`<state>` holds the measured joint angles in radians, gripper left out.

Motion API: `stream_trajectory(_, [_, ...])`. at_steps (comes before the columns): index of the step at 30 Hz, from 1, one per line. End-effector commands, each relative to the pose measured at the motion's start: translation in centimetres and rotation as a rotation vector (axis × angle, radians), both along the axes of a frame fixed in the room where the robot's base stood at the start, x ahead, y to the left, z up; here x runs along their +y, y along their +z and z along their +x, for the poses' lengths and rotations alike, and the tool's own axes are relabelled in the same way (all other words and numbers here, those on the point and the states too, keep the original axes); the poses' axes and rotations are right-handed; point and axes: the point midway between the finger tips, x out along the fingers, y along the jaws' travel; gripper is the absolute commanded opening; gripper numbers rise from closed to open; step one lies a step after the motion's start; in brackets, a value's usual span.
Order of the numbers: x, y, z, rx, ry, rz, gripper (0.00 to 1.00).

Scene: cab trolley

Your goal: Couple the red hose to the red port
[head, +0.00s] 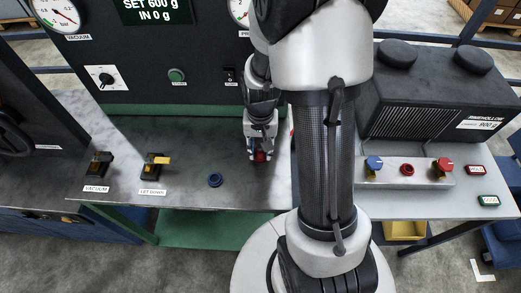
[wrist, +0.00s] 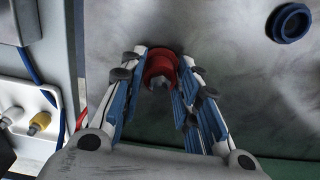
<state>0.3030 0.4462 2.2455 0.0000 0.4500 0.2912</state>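My gripper (head: 260,154) points down at the grey bench top, to the right of the blue ring port. In the wrist view its blue-padded fingers (wrist: 164,78) close in on both sides of a red round fitting (wrist: 160,66) with a grey metal middle, which looks like the red hose's end. The fitting shows as a small red spot at the fingertips in the head view. Whether the fitting touches a port beneath is hidden. A red ring (head: 407,170) also sits on the pale plate at the right.
The blue ring port (head: 215,180) is on the bench, also in the wrist view (wrist: 290,22). A blue knob (head: 373,162) and red knob (head: 443,165) flank the red ring, before a black unit (head: 440,95).

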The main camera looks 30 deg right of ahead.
Motion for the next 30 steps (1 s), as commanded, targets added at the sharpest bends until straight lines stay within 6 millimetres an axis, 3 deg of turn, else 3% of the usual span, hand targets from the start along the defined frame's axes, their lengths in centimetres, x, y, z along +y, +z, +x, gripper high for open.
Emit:
stream_trajectory(12, [0.0, 0.0, 0.0, 0.0, 0.0, 0.0, 0.0])
stream_trajectory(30, [0.0, 1.2, 0.1, -0.001, 0.0, -0.001, 0.0])
